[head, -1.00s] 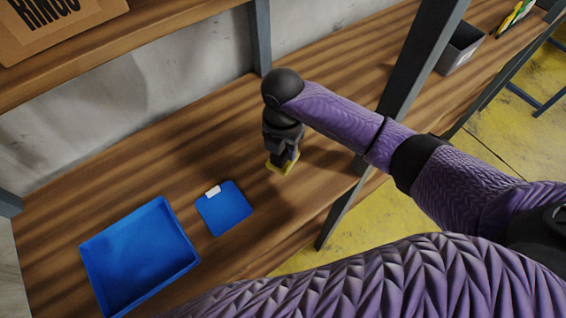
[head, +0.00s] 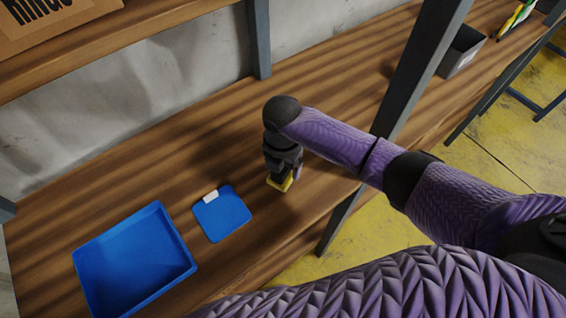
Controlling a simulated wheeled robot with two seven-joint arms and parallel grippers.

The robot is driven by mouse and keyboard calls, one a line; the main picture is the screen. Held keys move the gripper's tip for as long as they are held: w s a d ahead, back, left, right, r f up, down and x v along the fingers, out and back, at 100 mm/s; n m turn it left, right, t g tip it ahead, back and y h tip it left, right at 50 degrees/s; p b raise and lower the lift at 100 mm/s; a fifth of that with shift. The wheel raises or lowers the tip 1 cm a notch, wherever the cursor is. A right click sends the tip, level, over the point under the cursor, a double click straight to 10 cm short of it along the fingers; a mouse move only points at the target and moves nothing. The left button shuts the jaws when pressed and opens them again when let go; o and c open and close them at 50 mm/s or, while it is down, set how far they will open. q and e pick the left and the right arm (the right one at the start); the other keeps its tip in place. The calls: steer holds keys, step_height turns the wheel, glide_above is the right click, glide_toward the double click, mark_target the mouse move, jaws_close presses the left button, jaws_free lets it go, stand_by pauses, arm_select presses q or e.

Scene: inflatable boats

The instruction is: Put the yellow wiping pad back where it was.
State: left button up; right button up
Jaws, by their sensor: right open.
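The yellow wiping pad (head: 286,186) shows just below the fingers of my right gripper (head: 280,177), to the right of the blue mat. My right gripper points down over the pad with its jaws open, and its fingers hide much of the pad. I cannot tell whether the fingers touch the pad, or whether the pad lies flat on the wooden shelf (head: 150,176). My left gripper is not in view.
A flat blue mat (head: 224,216) with a white tag lies left of the pad. A blue tray (head: 132,262) stands further left. Grey posts (head: 420,75) rise at the shelf's edges. A grey bin (head: 462,50) stands far right. The shelf behind the gripper is clear.

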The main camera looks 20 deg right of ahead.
steer(key=shift+r, duration=0.1)
step_height(320, 180, up, 12)
steer(key=p, duration=0.3)
steer(key=shift+a, duration=0.1)
